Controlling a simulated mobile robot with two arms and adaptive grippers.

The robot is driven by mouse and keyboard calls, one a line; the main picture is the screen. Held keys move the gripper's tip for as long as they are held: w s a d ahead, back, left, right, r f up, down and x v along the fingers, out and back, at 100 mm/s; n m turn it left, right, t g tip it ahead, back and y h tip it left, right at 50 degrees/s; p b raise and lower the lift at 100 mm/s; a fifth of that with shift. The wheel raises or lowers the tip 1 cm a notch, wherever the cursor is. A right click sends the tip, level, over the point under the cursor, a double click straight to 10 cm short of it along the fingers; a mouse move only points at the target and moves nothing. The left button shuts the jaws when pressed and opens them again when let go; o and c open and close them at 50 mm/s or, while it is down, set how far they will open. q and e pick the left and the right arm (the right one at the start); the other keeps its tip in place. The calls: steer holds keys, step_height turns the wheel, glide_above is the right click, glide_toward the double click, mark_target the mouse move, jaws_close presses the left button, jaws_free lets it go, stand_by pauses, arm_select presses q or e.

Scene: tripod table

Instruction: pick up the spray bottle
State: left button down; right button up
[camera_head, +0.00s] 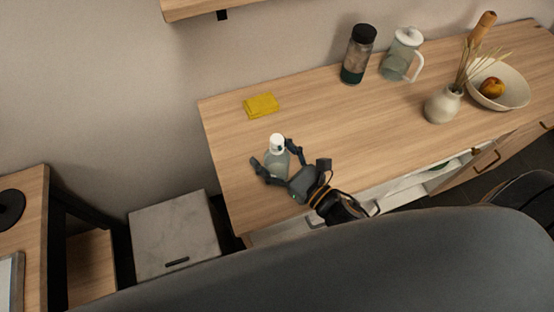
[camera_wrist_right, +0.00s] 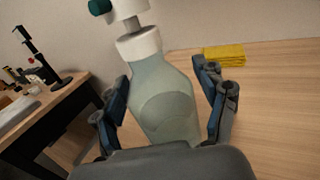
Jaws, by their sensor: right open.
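The spray bottle (camera_head: 277,160) stands on the wooden table near its left end. It has a pale, see-through body and a white top. In the right wrist view the bottle (camera_wrist_right: 164,100) fills the middle, with a white collar and a dark green piece at its top. My right gripper (camera_head: 273,161) is open, with one finger on each side of the bottle. In the wrist view the fingers (camera_wrist_right: 165,105) flank the body; I cannot tell whether either touches it. My left gripper is not in view.
A yellow cloth (camera_head: 261,105) lies behind the bottle. A dark-lidded jar (camera_head: 357,55), a glass pitcher (camera_head: 401,56), a vase (camera_head: 442,104) and a bowl (camera_head: 513,91) with fruit stand further right. The wooden table (camera_head: 330,120) is clear between them. A partly open drawer (camera_head: 420,181) is at the front.

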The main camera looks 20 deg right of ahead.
steer(key=shift+x, duration=1.2)
steer(key=shift+s, duration=0.1)
steer(key=c, duration=1.5)
jaws_close()
